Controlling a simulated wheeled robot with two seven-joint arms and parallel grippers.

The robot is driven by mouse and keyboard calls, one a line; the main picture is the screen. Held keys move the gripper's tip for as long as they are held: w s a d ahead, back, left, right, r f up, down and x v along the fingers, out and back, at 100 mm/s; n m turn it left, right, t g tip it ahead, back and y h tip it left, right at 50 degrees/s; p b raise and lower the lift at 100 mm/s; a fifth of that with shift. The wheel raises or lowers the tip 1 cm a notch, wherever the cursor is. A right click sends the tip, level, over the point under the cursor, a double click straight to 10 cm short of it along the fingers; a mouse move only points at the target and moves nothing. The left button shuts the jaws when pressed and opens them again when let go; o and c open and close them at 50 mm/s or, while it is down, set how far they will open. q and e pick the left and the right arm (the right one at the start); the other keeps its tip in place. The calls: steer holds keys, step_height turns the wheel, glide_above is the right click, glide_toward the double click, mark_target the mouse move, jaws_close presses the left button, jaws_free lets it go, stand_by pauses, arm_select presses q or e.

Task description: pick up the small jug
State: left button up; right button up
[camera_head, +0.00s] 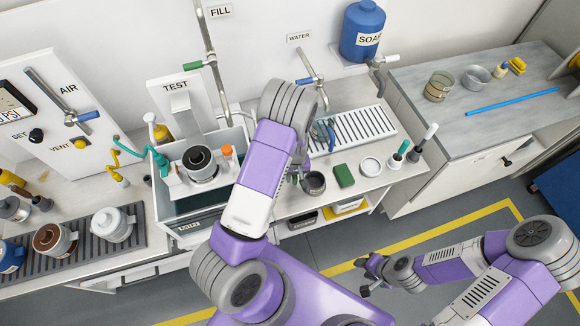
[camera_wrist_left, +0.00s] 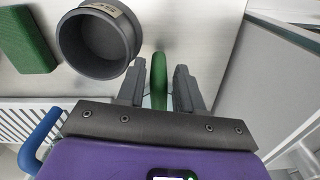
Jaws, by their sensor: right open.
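The small jug (camera_head: 313,184) is a dark grey, round, open vessel on the counter right of my left forearm. In the left wrist view the jug (camera_wrist_left: 98,40) appears from above, empty, with a pale label on its rim. A green upright handle (camera_wrist_left: 158,75) stands beside its wall; whether they join is hard to tell. My left gripper (camera_wrist_left: 158,92) is open, with one finger on each side of the green handle and small gaps visible. In the head view my left arm mostly hides that gripper. My right gripper (camera_head: 369,272) is open and empty, over the floor.
A green block (camera_head: 344,176) and a white round dish (camera_head: 371,166) lie right of the jug. Brushes (camera_head: 400,154) stand further right. A draining grid (camera_head: 352,127) lies behind. A glass-walled tank (camera_head: 190,206) stands left of my left arm.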

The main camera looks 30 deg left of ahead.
arm_select(q)
steer(key=shift+f, duration=0.35)
steer(key=shift+c, duration=0.5)
jaws_close()
steer(key=shift+r, duration=0.1)
step_height(320, 180, up, 10)
steer(key=shift+f+p, duration=0.1)
steer(key=shift+p, duration=0.5)
